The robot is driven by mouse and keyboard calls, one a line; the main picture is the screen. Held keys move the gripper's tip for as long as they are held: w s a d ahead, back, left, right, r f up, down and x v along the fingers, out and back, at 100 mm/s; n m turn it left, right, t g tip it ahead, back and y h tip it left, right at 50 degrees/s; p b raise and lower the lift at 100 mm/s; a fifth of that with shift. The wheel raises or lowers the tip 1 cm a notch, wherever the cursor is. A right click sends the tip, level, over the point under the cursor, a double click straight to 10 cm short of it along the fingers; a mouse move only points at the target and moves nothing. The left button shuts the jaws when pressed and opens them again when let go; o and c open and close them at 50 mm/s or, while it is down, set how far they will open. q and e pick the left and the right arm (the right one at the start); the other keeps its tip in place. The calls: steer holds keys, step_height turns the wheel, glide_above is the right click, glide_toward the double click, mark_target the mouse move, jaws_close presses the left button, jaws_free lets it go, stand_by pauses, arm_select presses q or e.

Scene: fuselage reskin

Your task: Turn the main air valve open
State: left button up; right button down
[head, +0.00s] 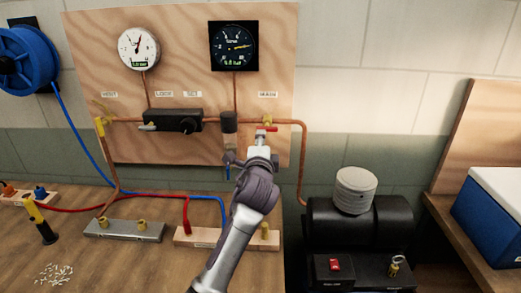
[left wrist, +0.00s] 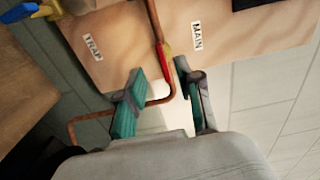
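The main air valve (head: 267,128) has a red handle and sits on the copper pipe below the MAIN label. Its red handle also shows in the left wrist view (left wrist: 163,60), lying roughly along the pipe. My left gripper (head: 258,147) is just in front of the valve in the head view. In the left wrist view my left gripper (left wrist: 160,78) has its two teal-padded fingers apart, with the red handle showing in the gap near the tips. I cannot tell whether either finger touches it. My right gripper is not in view.
A wooden panel (head: 90,60) carries a white gauge (head: 138,48), a dark gauge (head: 234,46) and a black regulator block (head: 175,121). A black compressor (head: 360,225) stands right of the bench. Hoses and metal blocks lie on the bench (head: 120,265).

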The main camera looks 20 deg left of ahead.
arm_select(q)
steer(key=v, duration=0.4)
stand_by(0.3)
